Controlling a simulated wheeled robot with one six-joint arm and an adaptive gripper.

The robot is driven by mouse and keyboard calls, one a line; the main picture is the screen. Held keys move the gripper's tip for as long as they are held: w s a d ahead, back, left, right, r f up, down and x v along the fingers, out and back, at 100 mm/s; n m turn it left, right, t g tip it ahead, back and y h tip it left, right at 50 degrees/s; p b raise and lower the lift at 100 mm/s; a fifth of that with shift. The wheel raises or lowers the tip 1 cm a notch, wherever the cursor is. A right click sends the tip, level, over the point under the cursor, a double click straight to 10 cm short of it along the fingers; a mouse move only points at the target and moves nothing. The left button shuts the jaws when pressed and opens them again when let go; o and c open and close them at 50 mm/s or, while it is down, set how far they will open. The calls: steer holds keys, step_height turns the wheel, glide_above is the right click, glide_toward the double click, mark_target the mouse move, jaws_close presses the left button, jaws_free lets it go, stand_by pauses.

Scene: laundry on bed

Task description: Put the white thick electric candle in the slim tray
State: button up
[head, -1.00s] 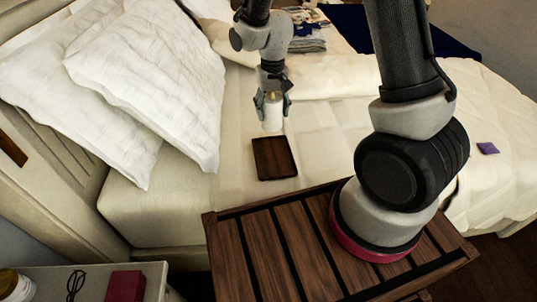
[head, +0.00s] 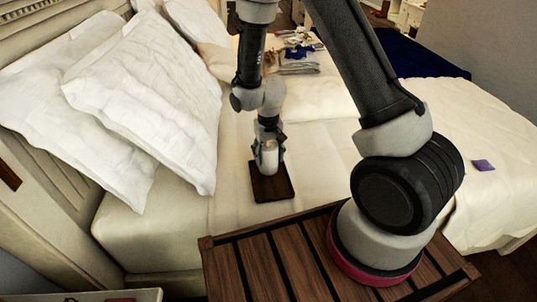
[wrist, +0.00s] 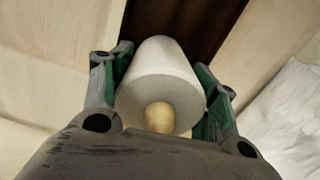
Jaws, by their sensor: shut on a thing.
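The white thick electric candle (wrist: 155,62) is a white cylinder with a yellowish bulb-like piece at the end facing the wrist camera. My gripper (head: 268,160) is shut on it, one finger on each side. In the head view the candle is mostly covered by the fingers. The slim tray (head: 272,190) is a dark brown rectangle lying on the bed. It also shows in the wrist view (wrist: 205,28) beyond the candle. My gripper holds the candle over the far part of the tray. I cannot tell whether the candle touches the tray.
White pillows (head: 140,100) lean at the left. Folded clothes (head: 298,62) lie at the back of the bed, and a small purple item (head: 483,165) lies at the right. The bed sheet (head: 325,150) right of the tray is clear.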

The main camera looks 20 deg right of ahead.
steer(key=o, duration=1.1)
steer(key=shift+f, duration=0.1)
step_height(320, 180, up, 12)
steer(key=shift+r, duration=0.2)
steer(key=s+d+r+t, duration=0.1)
steer(key=s+d+r, duration=0.1)
steer(key=r, duration=0.3)
steer(key=s+d+r, duration=0.1)
steer(key=d+r, duration=0.2)
steer(key=r, duration=0.2)
steer(key=s+d+r+t, duration=0.1)
steer(key=s+d+r, duration=0.4)
steer(key=s+r, duration=0.2)
steer(key=s+d+r+t, duration=0.2)
steer(key=s+d+r, duration=0.2)
steer(key=s+r, duration=0.3)
steer(key=s, duration=0.5)
steer(key=shift+d, duration=0.35)
